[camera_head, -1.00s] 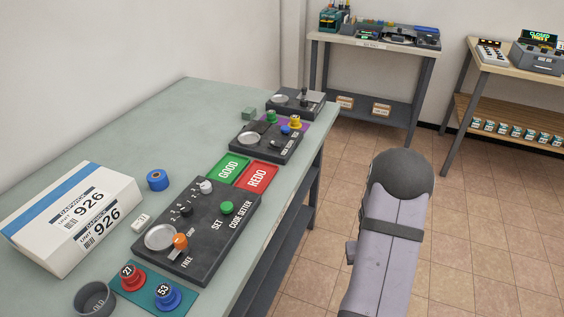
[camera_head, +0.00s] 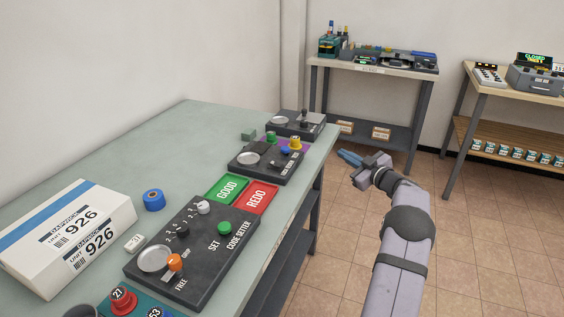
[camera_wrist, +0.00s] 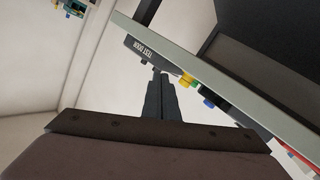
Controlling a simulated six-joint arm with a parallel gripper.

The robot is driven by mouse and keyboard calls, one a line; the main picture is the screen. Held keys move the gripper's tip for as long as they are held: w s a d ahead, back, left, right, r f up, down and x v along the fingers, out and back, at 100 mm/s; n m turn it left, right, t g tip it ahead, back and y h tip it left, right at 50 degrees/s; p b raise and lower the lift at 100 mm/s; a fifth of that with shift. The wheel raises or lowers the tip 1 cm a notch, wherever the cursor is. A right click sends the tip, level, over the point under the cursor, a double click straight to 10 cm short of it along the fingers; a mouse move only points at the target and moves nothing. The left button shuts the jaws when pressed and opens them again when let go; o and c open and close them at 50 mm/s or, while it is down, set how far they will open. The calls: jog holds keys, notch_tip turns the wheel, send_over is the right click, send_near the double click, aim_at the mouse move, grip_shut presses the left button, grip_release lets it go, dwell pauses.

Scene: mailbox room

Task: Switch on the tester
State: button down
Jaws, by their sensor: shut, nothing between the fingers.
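A dark box (camera_head: 293,126) with a round silver dish and an upright lever (camera_head: 304,117) stands at the far end of the green-topped bench. In the wrist view, a dark panel lettered TEST DOOR (camera_wrist: 146,50) shows at the bench edge; it appears to be this box, the likely tester. Whether it is on cannot be told. My gripper (camera_head: 347,157) is shut and empty, in the air to the right of the bench's far end, apart from the box. The wrist view also shows its closed fingers (camera_wrist: 158,78).
A white parcel (camera_head: 65,245) lies at left. Tiled floor (camera_head: 350,245) is open right of the bench.

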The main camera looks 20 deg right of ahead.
jog(key=s+a+r+n+g+y, duration=0.1)
jog(key=s+a+r+y, duration=0.1)
jog(key=a+y, duration=0.3)
jog(key=s+a+r+n+g+y, duration=0.2)
jog(key=a+y, duration=0.4)
jog(key=a, duration=0.3)
jog(key=s+r, duration=0.1)
jog(key=s, duration=0.1)
jog(key=shift+s+r, duration=0.35)
jog(key=shift+a, duration=0.1)
send_over(282, 168)
jog(key=v, duration=0.2)
jog(key=shift+a+r, duration=0.15)
jog(key=shift+r, duration=0.2)
jog(key=f, duration=0.1)
jog(key=w+a+f, duration=0.1)
jog(key=shift+f, duration=0.3)
jog(key=shift+w+a+f, duration=0.1)
jog(key=shift+w+f, duration=0.1)
jog(key=shift+f, duration=0.4)
